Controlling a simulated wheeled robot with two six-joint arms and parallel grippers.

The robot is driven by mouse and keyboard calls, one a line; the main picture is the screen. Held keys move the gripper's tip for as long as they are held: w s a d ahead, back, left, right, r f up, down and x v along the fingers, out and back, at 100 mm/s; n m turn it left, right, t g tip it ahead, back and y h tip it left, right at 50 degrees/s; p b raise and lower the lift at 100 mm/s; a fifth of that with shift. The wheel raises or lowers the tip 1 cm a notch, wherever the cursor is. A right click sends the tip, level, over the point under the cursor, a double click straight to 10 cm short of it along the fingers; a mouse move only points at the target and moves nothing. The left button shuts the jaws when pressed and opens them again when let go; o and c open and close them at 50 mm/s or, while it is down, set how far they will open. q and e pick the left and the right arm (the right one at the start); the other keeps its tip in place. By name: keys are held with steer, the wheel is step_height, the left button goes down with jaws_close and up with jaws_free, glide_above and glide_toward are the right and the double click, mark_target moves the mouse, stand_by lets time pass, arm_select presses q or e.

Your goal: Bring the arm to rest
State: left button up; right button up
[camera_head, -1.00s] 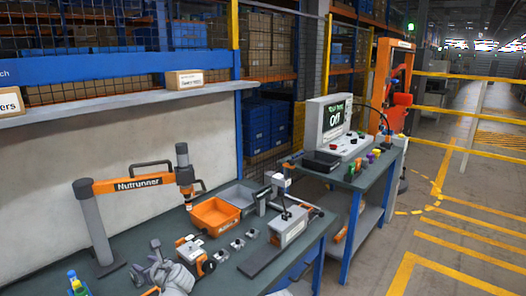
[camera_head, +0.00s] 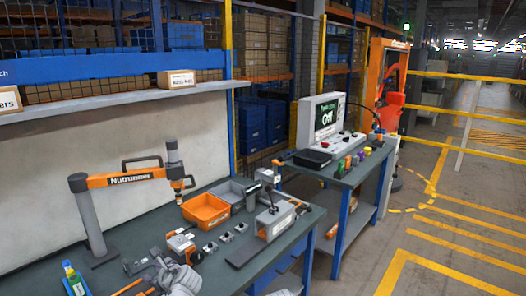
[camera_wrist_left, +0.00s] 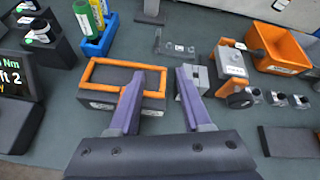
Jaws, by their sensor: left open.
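My left gripper (camera_head: 156,266) shows at the bottom of the head view, low over the near left part of the workbench (camera_head: 58,245). In the left wrist view its two fingers (camera_wrist_left: 161,80) are apart, with nothing between them. Its left finger covers part of a dark block with an orange frame (camera_wrist_left: 95,78). A small grey block (camera_wrist_left: 202,78) shows beside its right finger. I cannot tell if the fingers touch either. My right gripper is in neither view.
A nutrunner (camera_head: 128,178) on a post stands at the bench's back. An orange bin (camera_head: 205,209) and a press-like fixture (camera_head: 274,218) stand to the right. Bottles in a blue holder (camera_wrist_left: 99,42) stand left of the gripper. A second table (camera_head: 335,177) holds a control box (camera_head: 323,122).

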arm_select(q)
steer(key=s+d+f+n+g+h, duration=0.4)
steer(key=s+d+n, duration=0.5)
steer(key=d, duration=0.4)
steer(key=s+d+f+n+g+h+p, duration=0.1)
steer(key=s+d+f+n+g+h, duration=0.3)
steer(key=s+d+n, duration=0.6)
steer(key=d+f, duration=0.2)
steer(key=d, duration=0.1)
steer(key=shift+d, duration=0.35)
steer(key=shift+s+d+f, duration=0.15)
steer(key=shift+s+d, duration=0.15)
steer(key=shift+c, duration=1.2)
